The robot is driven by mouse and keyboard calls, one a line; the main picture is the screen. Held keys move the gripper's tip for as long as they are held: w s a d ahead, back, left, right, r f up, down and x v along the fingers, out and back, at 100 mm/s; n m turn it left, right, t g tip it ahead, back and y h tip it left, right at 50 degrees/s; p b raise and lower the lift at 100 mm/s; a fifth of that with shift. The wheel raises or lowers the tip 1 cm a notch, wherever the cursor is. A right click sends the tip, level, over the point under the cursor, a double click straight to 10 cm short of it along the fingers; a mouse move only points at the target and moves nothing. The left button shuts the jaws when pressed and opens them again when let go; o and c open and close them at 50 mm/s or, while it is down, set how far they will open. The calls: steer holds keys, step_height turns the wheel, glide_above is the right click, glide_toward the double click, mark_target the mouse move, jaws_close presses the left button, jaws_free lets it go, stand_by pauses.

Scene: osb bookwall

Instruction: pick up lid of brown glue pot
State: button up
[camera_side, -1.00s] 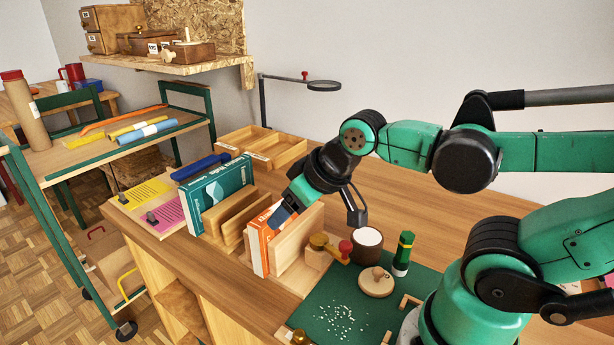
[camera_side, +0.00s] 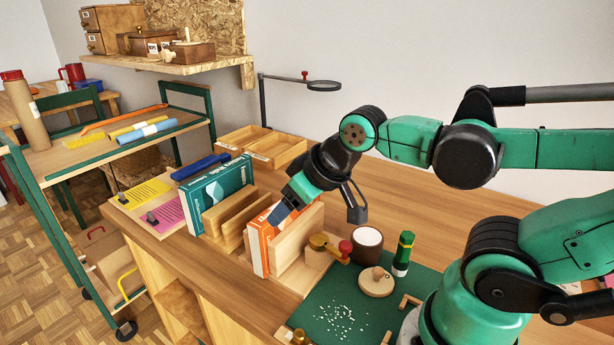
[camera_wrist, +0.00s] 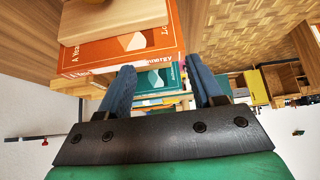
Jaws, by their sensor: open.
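The brown glue pot (camera_side: 366,245) stands on the bench with its pale inside showing at the top. A round wooden lid with a knob (camera_side: 376,282) lies on the green mat in front of the pot, apart from it. My gripper (camera_side: 279,214) is above the orange book at the wooden book holder, to the left of the pot and lid. In the wrist view, the two blue fingers of my gripper (camera_wrist: 160,85) are spread apart, with nothing clearly held between them. The pot and lid do not show in the wrist view.
The orange book (camera_side: 262,246) stands in a wooden holder, also seen in the wrist view (camera_wrist: 120,50). A teal book (camera_side: 215,190) stands to its left. White pellets lie on the green mat (camera_side: 318,310).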

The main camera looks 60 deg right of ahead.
step_height(320, 180, up, 4)
steer(key=r, duration=0.1)
steer(key=m+g+y, duration=0.1)
steer(key=m+g, duration=0.7)
steer(key=m, duration=0.1)
glide_above(379, 270)
steer(key=shift+w+f, duration=0.1)
steer(key=shift+f, duration=8.6)
jaws_close()
